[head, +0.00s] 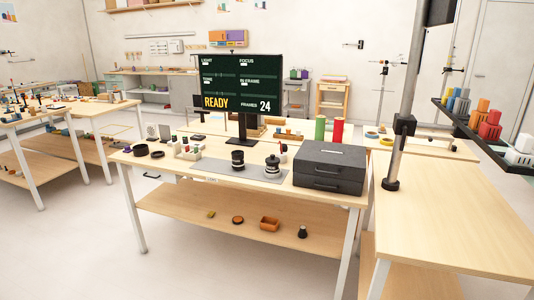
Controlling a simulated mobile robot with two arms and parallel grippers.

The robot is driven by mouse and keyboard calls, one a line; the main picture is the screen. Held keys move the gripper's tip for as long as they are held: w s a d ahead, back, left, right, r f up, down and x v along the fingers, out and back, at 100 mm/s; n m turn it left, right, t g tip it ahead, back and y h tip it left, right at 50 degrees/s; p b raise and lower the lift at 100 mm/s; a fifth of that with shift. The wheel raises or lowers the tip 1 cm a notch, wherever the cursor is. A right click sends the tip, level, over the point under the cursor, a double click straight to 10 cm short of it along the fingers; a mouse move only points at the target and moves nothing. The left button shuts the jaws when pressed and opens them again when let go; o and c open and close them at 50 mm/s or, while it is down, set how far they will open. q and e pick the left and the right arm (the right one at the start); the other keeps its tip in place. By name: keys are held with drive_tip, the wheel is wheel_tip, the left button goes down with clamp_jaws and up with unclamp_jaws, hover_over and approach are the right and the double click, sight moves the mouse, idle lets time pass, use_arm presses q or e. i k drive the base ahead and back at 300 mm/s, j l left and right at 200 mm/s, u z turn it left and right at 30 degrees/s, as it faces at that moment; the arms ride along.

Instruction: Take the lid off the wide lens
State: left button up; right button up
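Two dark lens-like pieces stand upright on a grey mat (210,169) on the middle table. The left one (238,160) is a black cylinder with a pale band. The right one (272,168) has a narrower dark top above a wider, pale-banded base. At this size I cannot tell which is the wide lens or whether its lid is a separate part. Neither of my grippers is in view.
A black case (329,168) stands right of the lenses, and a monitor (241,84) reading READY stands behind. Black rings (140,150) and small white holders (190,152) lie left. A grey post (404,110) rises at right; the right table (455,215) has bare room.

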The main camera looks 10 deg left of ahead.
sight(272, 160)
drive_tip(key=i+j+u, duration=0.15)
drive_tip(key=i+u, duration=0.35)
drive_tip(key=i, duration=0.15)
drive_tip(key=i+l+u, duration=0.15)
drive_tip(key=i+u, duration=0.35)
drive_tip(key=i, duration=0.15)
